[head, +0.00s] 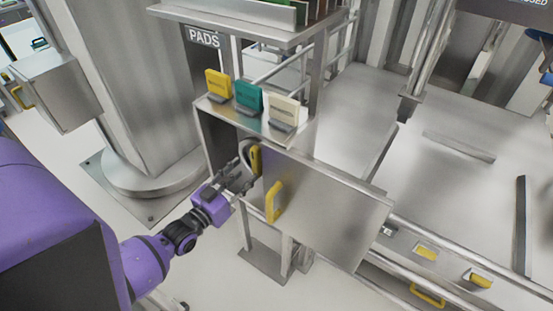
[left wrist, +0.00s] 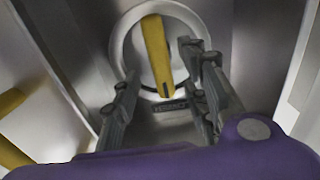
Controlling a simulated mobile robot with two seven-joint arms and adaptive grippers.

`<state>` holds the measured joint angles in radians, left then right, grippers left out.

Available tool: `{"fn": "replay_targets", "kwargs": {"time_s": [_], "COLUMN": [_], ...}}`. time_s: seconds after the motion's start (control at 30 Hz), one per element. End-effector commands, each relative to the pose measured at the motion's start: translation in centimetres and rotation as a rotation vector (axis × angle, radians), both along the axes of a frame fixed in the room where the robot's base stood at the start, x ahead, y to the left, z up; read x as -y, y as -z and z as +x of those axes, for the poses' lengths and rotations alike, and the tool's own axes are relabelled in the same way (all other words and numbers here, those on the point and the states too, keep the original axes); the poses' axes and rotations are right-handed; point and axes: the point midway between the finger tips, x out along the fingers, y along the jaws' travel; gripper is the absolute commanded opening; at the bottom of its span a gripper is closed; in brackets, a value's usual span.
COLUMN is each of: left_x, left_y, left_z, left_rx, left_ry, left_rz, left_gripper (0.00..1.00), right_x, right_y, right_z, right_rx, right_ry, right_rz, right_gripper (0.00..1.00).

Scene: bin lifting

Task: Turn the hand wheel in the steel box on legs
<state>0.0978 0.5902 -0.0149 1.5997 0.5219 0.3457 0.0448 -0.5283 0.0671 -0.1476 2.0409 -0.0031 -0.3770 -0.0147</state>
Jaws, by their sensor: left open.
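The steel box on legs (head: 212,140) stands in the middle of the head view with its door (head: 335,205) swung open to the right. The hand wheel (head: 243,149) is inside it, partly hidden by my gripper. In the left wrist view it is a pale round wheel (left wrist: 128,48) with a yellow bar (left wrist: 157,55) across it, slightly tilted. My left gripper (head: 243,174) is at the box opening, open. In the wrist view its fingers (left wrist: 165,92) are spread on either side of the lower part of the yellow bar; I cannot tell whether they touch the wheel. My right gripper is not in view.
The door carries a yellow handle (head: 273,202). Yellow, green and cream cards (head: 248,96) stand on top of the box. A thick steel column (head: 135,90) rises to the left. Rails and a metal platform (head: 450,190) are to the right. A dark label (left wrist: 172,106) sits below the wheel.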

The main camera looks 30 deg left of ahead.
Motion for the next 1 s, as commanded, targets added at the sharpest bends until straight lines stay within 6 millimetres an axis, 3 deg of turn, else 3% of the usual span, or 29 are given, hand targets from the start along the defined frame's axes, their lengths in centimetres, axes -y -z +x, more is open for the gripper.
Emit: {"fn": "replay_targets", "kwargs": {"time_s": [0.23, 0.43, 0.83, 1.0], "left_x": [0.4, 0.6, 0.7, 0.7], "left_y": [-0.2, -0.1, 0.0, 0.0], "left_z": [3.6, 6.4, 7.4, 7.4], "left_rx": [0.005, 0.001, -0.001, -0.001], "left_ry": [0.002, 0.002, 0.002, 0.002], "left_rz": [0.002, 0.002, 0.002, 0.002], "left_gripper": [0.41, 0.41, 0.41, 0.21], "right_x": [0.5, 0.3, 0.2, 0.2], "right_y": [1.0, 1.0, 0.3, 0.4], "right_z": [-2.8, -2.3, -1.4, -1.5], "right_rx": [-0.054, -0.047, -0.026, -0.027], "right_ry": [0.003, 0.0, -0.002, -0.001], "right_rz": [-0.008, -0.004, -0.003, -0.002], "right_gripper": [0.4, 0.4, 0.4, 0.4]}}
